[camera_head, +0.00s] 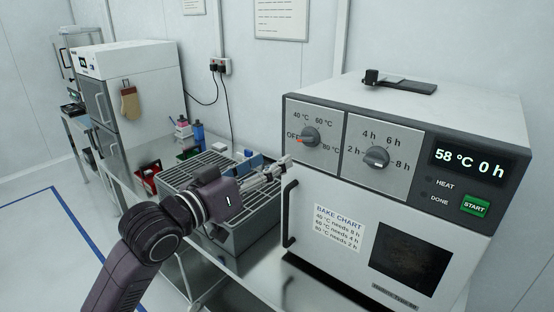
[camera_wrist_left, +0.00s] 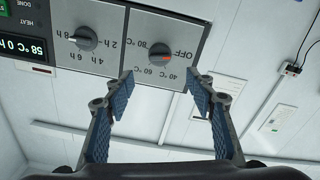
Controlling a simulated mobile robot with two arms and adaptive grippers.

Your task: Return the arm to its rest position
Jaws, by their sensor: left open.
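My left arm comes in from the lower left in the head view. Its gripper (camera_head: 283,164) is open and empty, left of the oven's upper front and above a grey slotted rack (camera_head: 262,212). In the left wrist view the two blue-padded fingers (camera_wrist_left: 160,80) stand apart with nothing between them. The white oven (camera_head: 465,257) has its door shut. Its temperature knob (camera_head: 310,137) has its red mark towards OFF, and it shows upside down in the wrist view (camera_wrist_left: 160,54). The display (camera_head: 467,161) reads 58 °C 0 h. My right gripper is not in view.
The oven's door handle (camera_head: 290,214) sticks out close to my left gripper. Red bins (camera_head: 147,176) and bottles (camera_head: 198,132) stand on the bench behind the arm. A white cabinet (camera_head: 145,75) stands further back. The floor at left is clear.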

